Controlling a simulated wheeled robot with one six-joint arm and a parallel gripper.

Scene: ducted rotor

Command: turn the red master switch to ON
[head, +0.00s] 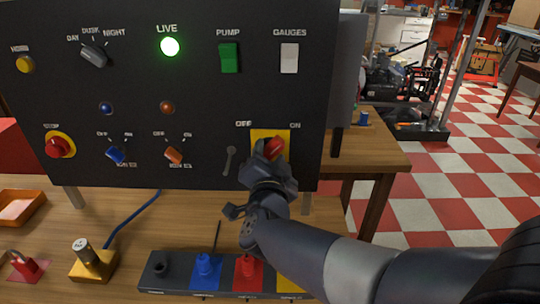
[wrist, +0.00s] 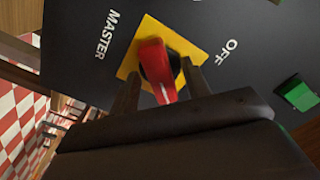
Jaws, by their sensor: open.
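The red master switch (head: 275,147) sits on a yellow plate (head: 284,133) at the lower right of the black panel, below the OFF and ON labels. It also shows in the wrist view as a red handle (wrist: 154,62) between the words MASTER and OFF. Its narrow end points down in that picture, away from OFF. ON is hidden there, and I cannot tell the exact setting. My gripper (head: 266,156) is at the switch. In the wrist view my gripper (wrist: 162,86) is open, with one finger on each side of the handle; contact is unclear.
The LIVE lamp (head: 170,46) glows green. The green PUMP switch (head: 229,57) and a black key-like lever (head: 229,160) are nearby. Blue and orange switches line the panel's lower row. A block with coloured sockets (head: 160,283) lies on the bench below my arm.

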